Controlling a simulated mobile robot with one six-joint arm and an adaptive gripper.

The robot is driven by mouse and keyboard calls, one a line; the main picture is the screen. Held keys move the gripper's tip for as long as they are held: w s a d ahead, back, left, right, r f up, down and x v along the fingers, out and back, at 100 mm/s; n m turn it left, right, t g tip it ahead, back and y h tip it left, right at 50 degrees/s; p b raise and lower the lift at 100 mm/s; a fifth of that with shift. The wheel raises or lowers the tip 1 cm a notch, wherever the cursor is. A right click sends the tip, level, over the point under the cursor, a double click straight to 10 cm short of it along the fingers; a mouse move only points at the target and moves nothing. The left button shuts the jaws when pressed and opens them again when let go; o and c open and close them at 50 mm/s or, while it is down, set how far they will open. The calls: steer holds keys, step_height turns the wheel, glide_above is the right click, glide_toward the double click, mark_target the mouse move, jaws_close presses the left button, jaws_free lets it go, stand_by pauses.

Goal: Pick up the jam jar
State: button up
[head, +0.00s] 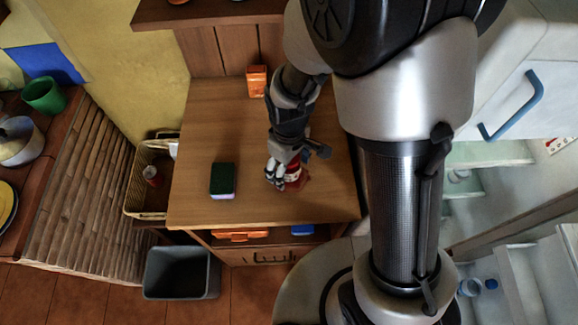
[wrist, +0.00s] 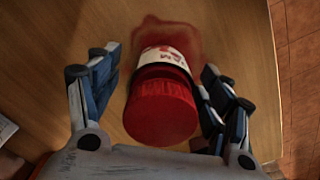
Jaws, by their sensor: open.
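The jam jar (wrist: 162,104) has a red lid and a white label with red lettering. In the wrist view it stands between the two open fingers of my gripper (wrist: 160,95), with a small gap on the left and the right finger very close to it. In the head view the jar (head: 294,172) is partly hidden behind my gripper (head: 276,176), which is low over the wooden table. A red stain (wrist: 155,28) spreads on the table beyond the jar. I cannot tell whether a finger touches the jar.
A dark green sponge (head: 222,178) lies on the table (head: 215,125) left of my gripper. An orange box (head: 257,80) stands at the table's back. A wicker basket (head: 133,190) is beside the left edge, and a grey bin (head: 181,273) is on the floor in front.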

steer(key=shift+c, duration=0.6)
steer(key=c, duration=1.3)
steer(key=shift+r, duration=0.1)
